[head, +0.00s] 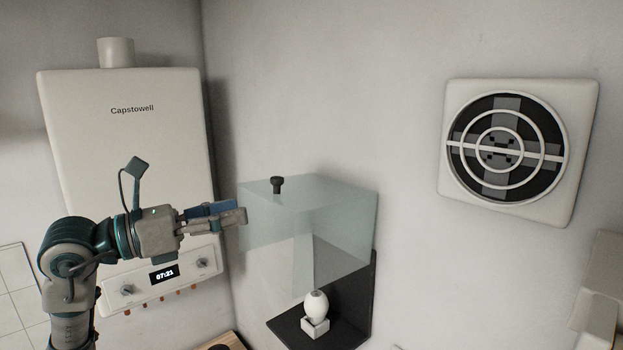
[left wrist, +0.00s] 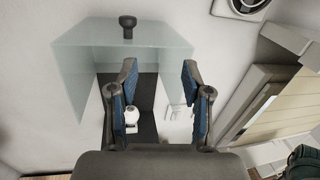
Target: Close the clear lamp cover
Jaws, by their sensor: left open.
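The clear lamp cover (head: 335,225) is a pale see-through box with a dark knob (head: 277,185) on its top. It stands raised above the black base (head: 290,331), with a gap at the front. A white bulb (head: 316,304) in a white socket stands on the base below it. My left gripper (head: 243,215) is at the cover's left side in the head view; I cannot tell whether it touches. In the left wrist view, its two blue-padded fingers (left wrist: 159,78) are apart with nothing held, and the cover (left wrist: 85,65) and knob (left wrist: 127,24) lie ahead.
A white boiler (head: 130,140) hangs on the wall behind my left arm. A round fan vent (head: 506,148) is on the wall at the right. The wall between the cover and the vent is bare.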

